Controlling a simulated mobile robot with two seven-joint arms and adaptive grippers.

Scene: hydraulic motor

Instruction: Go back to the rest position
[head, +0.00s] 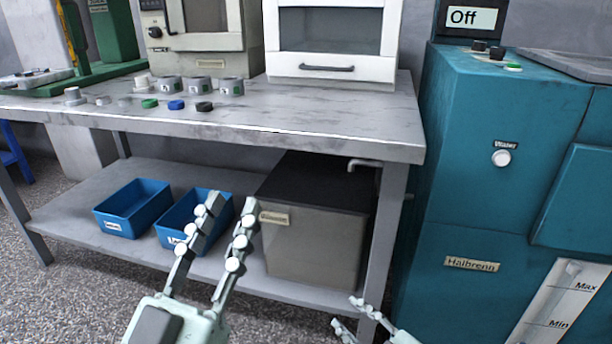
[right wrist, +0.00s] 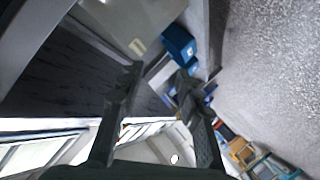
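My left gripper (head: 228,226) is in the lower middle of the head view, in front of the workbench's lower shelf. Its two fingers are spread apart with nothing between them, so it is open. My right gripper (head: 350,312) shows only in part at the bottom edge of the head view, right of the left one, near the bench's front right leg. In the right wrist view its two fingers (right wrist: 160,75) are apart with nothing held between them.
A grey workbench (head: 300,124) carries small knobs and cylinders. Two blue bins (head: 125,222) and a grey box (head: 310,245) stand on its lower shelf. A teal machine (head: 490,180) with an "Off" display stands at right. The speckled floor (head: 120,295) is clear at lower left.

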